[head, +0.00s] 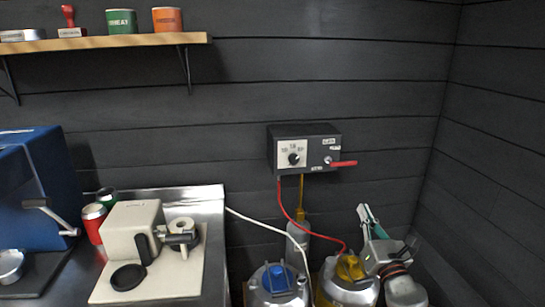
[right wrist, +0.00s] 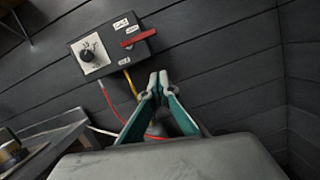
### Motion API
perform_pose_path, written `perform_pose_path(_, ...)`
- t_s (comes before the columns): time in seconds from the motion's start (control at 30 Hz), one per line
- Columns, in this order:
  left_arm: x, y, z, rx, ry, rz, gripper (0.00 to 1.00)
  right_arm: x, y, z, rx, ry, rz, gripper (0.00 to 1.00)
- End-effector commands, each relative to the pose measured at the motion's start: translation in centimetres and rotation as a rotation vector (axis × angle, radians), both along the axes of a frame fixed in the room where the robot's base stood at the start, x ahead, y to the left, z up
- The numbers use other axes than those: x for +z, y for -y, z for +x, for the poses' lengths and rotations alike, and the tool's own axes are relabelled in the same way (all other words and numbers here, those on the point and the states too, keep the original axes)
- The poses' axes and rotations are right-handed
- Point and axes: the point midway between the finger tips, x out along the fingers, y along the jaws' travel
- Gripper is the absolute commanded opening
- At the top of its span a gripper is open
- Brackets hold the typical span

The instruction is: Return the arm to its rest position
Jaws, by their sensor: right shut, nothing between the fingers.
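My right gripper (head: 368,221) shows at the lower right in the head view, with green and grey fingers pointing up. In the right wrist view its fingers (right wrist: 158,88) are shut and empty, their tips close together in front of the dark wall. My right arm's grey links run down from it at the bottom right of the head view, in front of the kegs. My left gripper is not in either view.
A control box (head: 304,148) with a dial and red lever is on the wall. Kegs with a blue (head: 276,277) and a yellow top (head: 350,268) stand below, with hoses. A steel counter (head: 212,207) holds a beige machine (head: 130,225). A shelf (head: 120,41) is upper left.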

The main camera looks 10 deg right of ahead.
Motion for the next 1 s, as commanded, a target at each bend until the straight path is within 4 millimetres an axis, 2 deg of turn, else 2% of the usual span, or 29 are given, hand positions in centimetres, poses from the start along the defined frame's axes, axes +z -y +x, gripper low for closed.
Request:
perform_pose_path(0.17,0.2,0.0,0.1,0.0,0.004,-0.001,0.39,-4.6,1.0,-5.5,-0.093,-0.083,0.494,0.0)
perform_pose_path(0.3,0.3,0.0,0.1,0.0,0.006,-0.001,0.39,-10.3,2.8,-12.7,-0.267,-0.163,1.003,0.0)
perform_pose_path(0.4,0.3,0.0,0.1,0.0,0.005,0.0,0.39,-13.6,3.4,-17.5,-0.4,-0.198,1.284,0.0)
perform_pose_path(0.6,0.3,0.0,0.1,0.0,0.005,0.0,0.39,-17.6,3.6,-24.6,-0.606,-0.228,1.607,0.0)
perform_pose_path(0.8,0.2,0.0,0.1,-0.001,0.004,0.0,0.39,-19.7,3.2,-29.8,-0.766,-0.235,1.802,0.0)
perform_pose_path(1.0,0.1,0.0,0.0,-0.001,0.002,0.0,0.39,-21.0,2.7,-34.6,-0.917,-0.23,1.952,0.0)
